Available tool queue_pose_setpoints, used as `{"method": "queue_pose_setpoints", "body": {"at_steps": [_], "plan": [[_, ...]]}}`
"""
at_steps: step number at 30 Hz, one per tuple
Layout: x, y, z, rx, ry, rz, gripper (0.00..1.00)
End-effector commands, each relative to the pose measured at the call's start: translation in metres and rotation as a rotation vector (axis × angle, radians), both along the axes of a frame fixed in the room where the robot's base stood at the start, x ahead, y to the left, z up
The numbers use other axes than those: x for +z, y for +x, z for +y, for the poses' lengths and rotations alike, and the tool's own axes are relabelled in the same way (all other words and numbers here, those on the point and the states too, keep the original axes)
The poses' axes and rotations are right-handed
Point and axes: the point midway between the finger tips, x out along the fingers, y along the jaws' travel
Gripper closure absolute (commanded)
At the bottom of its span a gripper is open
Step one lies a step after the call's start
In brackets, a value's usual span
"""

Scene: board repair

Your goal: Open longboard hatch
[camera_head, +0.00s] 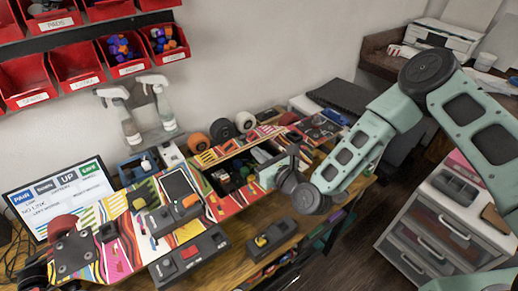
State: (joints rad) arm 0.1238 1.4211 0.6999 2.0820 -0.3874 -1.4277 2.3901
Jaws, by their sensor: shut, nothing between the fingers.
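The longboard (120,245), with a multicoloured striped deck, lies diagonally across the workbench. Near its middle is a dark rectangular compartment (228,178) with small items inside. A striped panel (238,146), which looks like the hatch lid, stands along the compartment's far edge; its exact angle is hard to tell. My gripper (266,174) is at the right end of the compartment, low over the board. It is shut with nothing held. My wrist hides part of the board there, and I cannot tell whether the fingers touch the lid.
Wheels (222,131) and two spray bottles (162,105) stand behind the board. Red bins (76,66) hang above. A monitor (62,197) stands at left. Dark modules (188,258) sit along the front. A drawer cabinet (440,225) stands at right, with floor between.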

Motion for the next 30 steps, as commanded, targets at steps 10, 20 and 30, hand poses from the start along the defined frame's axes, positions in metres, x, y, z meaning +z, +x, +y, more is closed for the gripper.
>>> {"method": "queue_pose_setpoints", "body": {"at_steps": [10, 20, 30], "plan": [[0.002, 0.002, 0.002, 0.0, 0.0, 0.0, 1.0], [0.012, 0.005, 0.003, 0.0, -0.027, 0.041, 1.0], [0.045, 0.025, 0.017, 0.0, -0.159, 0.237, 1.0]]}}
